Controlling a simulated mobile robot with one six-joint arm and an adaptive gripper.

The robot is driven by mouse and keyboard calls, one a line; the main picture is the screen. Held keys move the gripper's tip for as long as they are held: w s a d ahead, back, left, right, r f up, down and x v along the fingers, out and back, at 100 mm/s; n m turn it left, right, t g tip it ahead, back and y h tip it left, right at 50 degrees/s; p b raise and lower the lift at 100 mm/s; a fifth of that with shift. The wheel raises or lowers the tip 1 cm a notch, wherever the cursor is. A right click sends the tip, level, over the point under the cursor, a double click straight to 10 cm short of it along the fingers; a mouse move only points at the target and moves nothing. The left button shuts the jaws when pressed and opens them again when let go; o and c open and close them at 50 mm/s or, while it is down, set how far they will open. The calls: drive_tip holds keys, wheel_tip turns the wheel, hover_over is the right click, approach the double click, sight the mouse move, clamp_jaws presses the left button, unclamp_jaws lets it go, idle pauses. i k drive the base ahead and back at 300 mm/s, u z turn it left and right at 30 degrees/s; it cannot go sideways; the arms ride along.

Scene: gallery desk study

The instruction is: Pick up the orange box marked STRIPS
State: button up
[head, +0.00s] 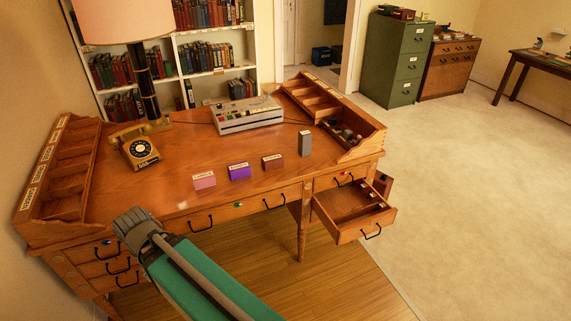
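I cannot make out a clearly orange box, and the box labels are too small to read with certainty. A row of small boxes stands on the wooden desk (170,185): a pink one (204,181), a purple one (239,172), a brown one (272,162) and a taller grey one (305,144). The first three have pale labels on top. My arm reaches in from the bottom, its grey joint near the desk's front left edge. My gripper's fingers do not show.
A gold telephone (139,148), a lamp (147,85) and a grey button console (246,115) stand behind the boxes. Pigeonhole racks flank the desktop. A right-hand drawer (354,235) is pulled open with small items inside. Carpet to the right is clear.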

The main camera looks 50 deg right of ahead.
sight(274, 162)
drive_tip(key=z, duration=1)
drive_tip(key=k, duration=0.9)
drive_tip(key=z, duration=0.05)
drive_tip(key=i, duration=0.6)
